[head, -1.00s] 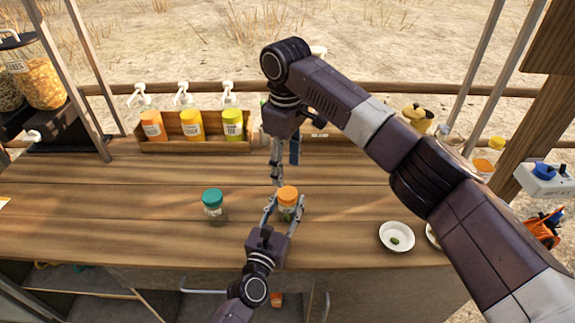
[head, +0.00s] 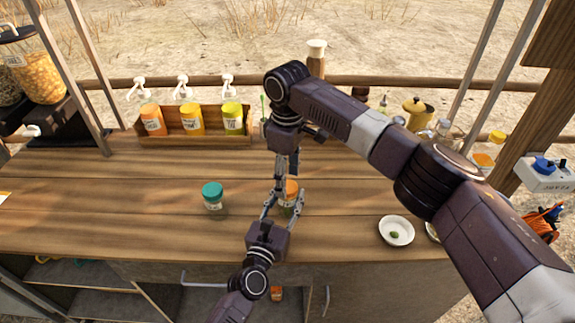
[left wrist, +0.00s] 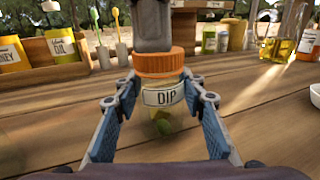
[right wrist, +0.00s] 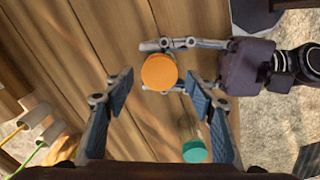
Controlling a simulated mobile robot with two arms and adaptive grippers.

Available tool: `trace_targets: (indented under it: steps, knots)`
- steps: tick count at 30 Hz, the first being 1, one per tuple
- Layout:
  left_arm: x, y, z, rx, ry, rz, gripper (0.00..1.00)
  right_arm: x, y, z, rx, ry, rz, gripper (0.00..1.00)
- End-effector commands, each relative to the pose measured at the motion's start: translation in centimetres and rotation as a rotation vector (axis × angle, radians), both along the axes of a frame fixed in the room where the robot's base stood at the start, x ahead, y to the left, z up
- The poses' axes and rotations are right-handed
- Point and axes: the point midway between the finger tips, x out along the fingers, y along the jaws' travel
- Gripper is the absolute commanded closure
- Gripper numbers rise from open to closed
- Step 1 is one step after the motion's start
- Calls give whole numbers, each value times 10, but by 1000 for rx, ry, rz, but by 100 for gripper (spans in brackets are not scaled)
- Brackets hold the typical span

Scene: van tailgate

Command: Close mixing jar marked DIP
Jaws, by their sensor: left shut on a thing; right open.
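The jar marked DIP (left wrist: 163,98) has an orange lid (left wrist: 165,62) and a pale label. It stands upright on the wooden counter with the lid on top; I cannot tell how tightly the lid sits. Something green shows low in the jar. My left gripper (head: 284,198) is shut on the jar body from the front; its fingers flank the jar in the left wrist view (left wrist: 163,100). My right gripper (right wrist: 160,85) points down above the orange lid (right wrist: 159,72), open, with the lid between and beyond its fingers. In the head view the right gripper partly hides the jar.
A teal-lidded jar (head: 212,195) stands left of the DIP jar. A white bowl (head: 396,231) sits at right. A wooden rack (head: 190,140) of pump bottles stands at the back left. The counter's left middle is clear.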

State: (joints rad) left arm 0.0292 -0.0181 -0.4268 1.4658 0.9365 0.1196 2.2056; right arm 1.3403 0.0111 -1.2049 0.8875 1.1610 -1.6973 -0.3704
Motion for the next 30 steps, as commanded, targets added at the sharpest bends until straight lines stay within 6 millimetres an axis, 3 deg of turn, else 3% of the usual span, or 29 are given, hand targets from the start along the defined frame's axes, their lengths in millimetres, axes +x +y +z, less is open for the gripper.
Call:
trace_targets:
  steps: [6, 15, 27, 30]
  knots:
    - [0, 0, 0, 0, 0, 0, 100, 0, 0, -18, 1, 0, 0, 49]
    - [0, 0, 0, 0, 0, 0, 100, 0, 0, -20, 1, 0, 0, 49]
    - [0, 0, 0, 0, 0, 0, 100, 0, 0, -19, 1, 0, 0, 92]
    - [0, 0, 0, 0, 0, 0, 100, 0, 0, -20, 1, 0, -11, 93]
